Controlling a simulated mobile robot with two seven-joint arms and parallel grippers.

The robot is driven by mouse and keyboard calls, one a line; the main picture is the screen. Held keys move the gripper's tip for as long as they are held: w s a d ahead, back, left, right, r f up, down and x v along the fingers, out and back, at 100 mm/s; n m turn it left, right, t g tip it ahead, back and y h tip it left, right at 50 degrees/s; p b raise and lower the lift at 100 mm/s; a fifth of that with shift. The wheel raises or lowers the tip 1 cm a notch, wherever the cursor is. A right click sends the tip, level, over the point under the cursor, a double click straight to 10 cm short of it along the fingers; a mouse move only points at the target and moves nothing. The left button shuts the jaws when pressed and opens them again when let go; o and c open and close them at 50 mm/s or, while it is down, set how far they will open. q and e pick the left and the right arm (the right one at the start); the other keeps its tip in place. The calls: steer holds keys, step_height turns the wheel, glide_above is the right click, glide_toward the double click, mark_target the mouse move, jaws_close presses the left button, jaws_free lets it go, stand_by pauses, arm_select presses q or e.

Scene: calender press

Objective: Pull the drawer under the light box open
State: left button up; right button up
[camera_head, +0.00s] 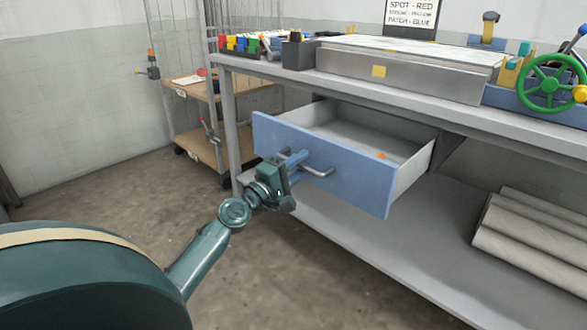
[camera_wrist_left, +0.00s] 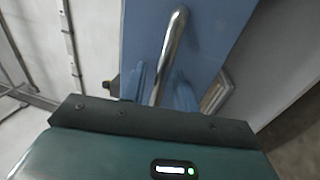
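The blue-fronted drawer (camera_head: 350,178) under the light box (camera_head: 415,76) stands well out from the bench, its grey inside showing. A small orange item (camera_head: 381,155) lies in it. The drawer has a metal bar handle (camera_head: 320,172). My left gripper (camera_head: 292,158) is at the left part of this handle. In the left wrist view, the handle bar (camera_wrist_left: 168,52) runs between the two blue fingers (camera_wrist_left: 160,84), with a visible gap beside it, so the gripper looks open around the bar. My right gripper is not in view.
The grey bench (camera_head: 480,118) carries colored bins, a dark box (camera_head: 298,52) and a green handwheel (camera_head: 551,84). Rolls (camera_head: 530,240) lie on the lower shelf. A wooden-shelved cart (camera_head: 205,90) stands at the back left. The floor before the bench is clear.

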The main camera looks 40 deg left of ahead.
arm_select(q)
steer(key=b+v, duration=0.3)
steer(key=v, duration=1)
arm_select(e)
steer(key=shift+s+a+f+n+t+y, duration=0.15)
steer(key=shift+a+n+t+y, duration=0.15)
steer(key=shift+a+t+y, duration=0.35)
arm_select(q)
steer(key=shift+s, duration=0.1)
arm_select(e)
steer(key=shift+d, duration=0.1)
